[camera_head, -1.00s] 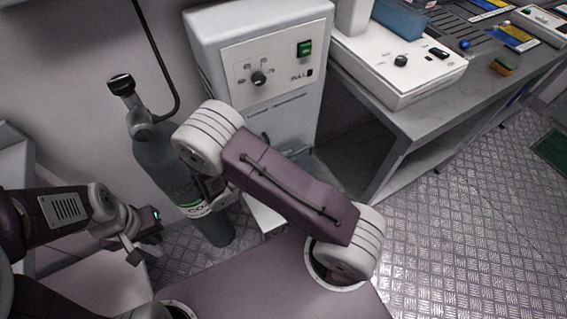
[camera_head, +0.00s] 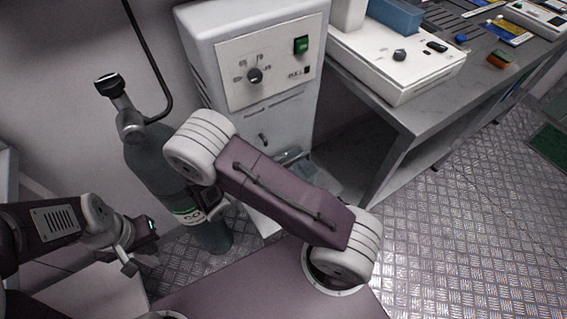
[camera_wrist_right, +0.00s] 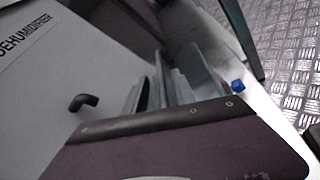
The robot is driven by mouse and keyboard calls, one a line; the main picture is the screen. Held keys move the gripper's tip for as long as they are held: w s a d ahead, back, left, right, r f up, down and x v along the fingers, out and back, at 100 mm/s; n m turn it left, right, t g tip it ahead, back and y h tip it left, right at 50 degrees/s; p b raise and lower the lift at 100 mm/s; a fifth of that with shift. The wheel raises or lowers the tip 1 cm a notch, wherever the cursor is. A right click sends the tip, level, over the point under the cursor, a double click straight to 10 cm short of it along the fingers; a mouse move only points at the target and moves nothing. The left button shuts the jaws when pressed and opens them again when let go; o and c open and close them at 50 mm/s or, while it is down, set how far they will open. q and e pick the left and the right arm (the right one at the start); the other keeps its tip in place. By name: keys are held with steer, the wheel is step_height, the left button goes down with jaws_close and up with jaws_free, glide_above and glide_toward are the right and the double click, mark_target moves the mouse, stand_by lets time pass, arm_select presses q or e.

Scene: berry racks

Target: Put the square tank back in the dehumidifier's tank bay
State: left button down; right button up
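The dehumidifier (camera_head: 275,107) is a tall white box with a knob and green switch, at upper centre in the head view. Its lettered panel (camera_wrist_right: 45,75) and a black handle (camera_wrist_right: 83,101) show in the right wrist view. A grey-blue, see-through shape, probably the square tank (camera_head: 318,178), is low at the dehumidifier's front right, partly hidden by my right arm. My left gripper (camera_head: 141,246) is open and empty at left.
A dark gas cylinder (camera_head: 150,160) with a hose stands left of the dehumidifier. A workbench (camera_head: 400,125) holding a white instrument stands on the right. A small blue part (camera_wrist_right: 238,86) shows in the right wrist view. The metal floor (camera_head: 470,230) at right is clear.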

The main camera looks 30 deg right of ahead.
steer(key=p+v, duration=0.2)
steer(key=v, duration=0.5)
steer(key=s+d+r+m+g+y, duration=0.1)
steer(key=s+m+y, duration=0.2)
steer(key=m+y, duration=0.4)
steer(key=s+d+r+m+g+y, duration=0.1)
steer(key=s+r+m+g+y, duration=0.1)
steer(key=m+y, duration=0.4)
steer(key=shift+s+r+m+y, duration=0.25)
steer(key=shift+s+m+y, duration=0.15)
steer(key=shift+s+m, duration=0.35)
steer(key=shift+w, duration=0.1)
step_height(320, 180, up, 27)
steer(key=p, duration=2.6)
steer(key=shift+p, duration=0.35)
steer(key=shift+d, duration=0.1)
